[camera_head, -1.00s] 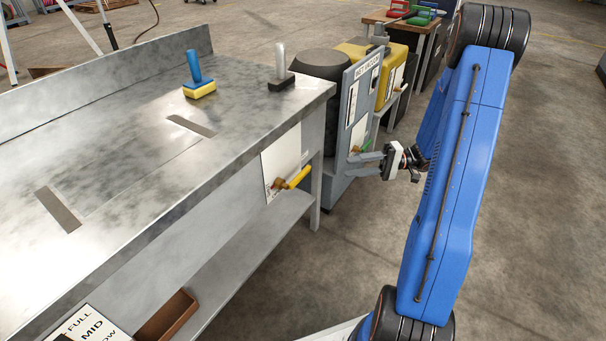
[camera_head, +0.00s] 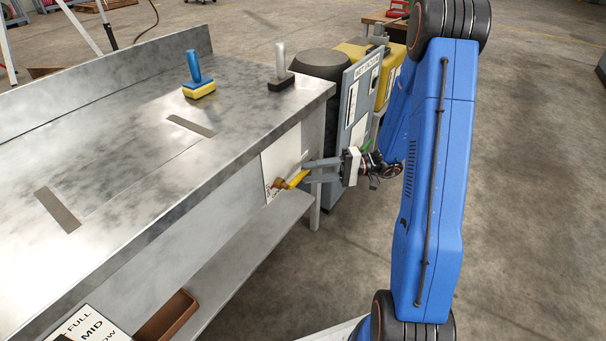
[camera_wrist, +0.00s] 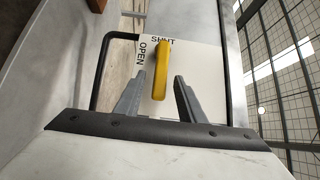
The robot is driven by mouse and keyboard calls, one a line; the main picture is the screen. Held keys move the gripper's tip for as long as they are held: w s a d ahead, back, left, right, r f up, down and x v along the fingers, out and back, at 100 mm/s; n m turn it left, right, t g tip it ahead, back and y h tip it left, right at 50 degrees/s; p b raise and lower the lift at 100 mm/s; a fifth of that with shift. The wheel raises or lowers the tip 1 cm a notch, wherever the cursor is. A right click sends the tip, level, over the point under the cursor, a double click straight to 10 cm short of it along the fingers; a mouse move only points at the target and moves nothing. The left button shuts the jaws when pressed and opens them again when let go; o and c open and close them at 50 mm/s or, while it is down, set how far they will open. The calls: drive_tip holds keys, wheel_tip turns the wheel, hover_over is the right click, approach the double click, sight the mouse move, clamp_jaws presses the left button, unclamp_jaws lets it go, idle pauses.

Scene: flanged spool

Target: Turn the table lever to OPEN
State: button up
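My gripper (camera_head: 308,171) is at the lever. In the wrist view my gripper (camera_wrist: 155,95) is open, with one grey finger on each side of the yellow handle and a visible gap on both sides.
The metal table (camera_head: 130,130) carries a blue-and-yellow brush (camera_head: 198,77) and a black-based tool with a grey handle (camera_head: 281,70). A brown tray (camera_head: 168,316) lies on the lower shelf. The floor at right is clear.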

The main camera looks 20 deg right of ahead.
sight(306, 173)
drive_tip(key=shift+w+a, duration=0.2)
drive_tip(key=shift+a, duration=1.35)
drive_tip(key=shift+c, duration=0.2)
clamp_jaws()
